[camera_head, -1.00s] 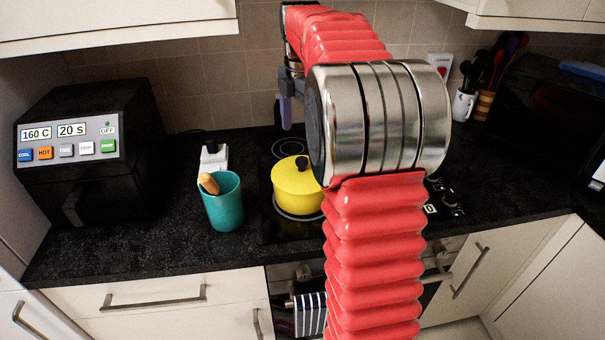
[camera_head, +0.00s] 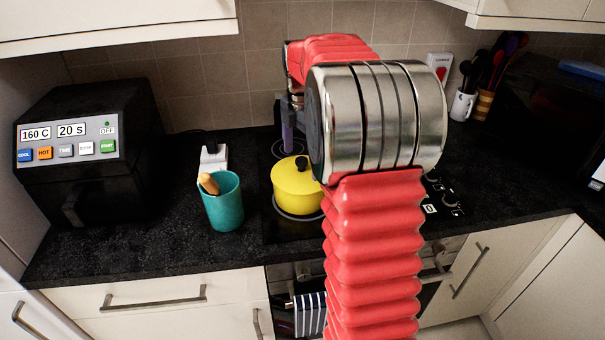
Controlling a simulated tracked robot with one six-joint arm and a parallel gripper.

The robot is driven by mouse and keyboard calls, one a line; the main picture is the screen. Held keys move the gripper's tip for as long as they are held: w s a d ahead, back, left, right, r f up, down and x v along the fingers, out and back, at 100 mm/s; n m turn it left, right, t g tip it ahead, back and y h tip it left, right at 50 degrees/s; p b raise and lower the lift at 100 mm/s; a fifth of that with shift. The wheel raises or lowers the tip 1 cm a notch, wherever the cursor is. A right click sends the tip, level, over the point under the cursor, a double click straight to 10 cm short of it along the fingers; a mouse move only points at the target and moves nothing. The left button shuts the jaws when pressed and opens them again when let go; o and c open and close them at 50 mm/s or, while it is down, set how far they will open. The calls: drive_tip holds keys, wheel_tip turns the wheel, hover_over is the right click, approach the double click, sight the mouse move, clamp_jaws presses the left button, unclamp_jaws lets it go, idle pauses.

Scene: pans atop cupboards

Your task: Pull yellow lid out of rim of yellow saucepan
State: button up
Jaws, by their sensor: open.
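The yellow saucepan (camera_head: 296,200) stands on the black hob, its right side hidden behind my arm. The yellow lid (camera_head: 286,172) sits on top of it with a black knob (camera_head: 302,163). At this size I cannot tell how the lid sits in the rim. My gripper (camera_head: 288,148) points down just behind and above the pan in the picture, apart from the knob. One purple finger shows clearly; the gap between the fingers is hard to see. It holds nothing that I can see.
A teal cup (camera_head: 223,208) with a wooden-handled tool stands left of the pan. A white block-shaped object (camera_head: 214,158) is behind it. A black air fryer (camera_head: 90,150) fills the left counter. Mugs of utensils (camera_head: 463,104) stand at the back right. Wall cupboards hang above.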

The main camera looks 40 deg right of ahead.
drive_tip(key=shift+f, duration=1.2)
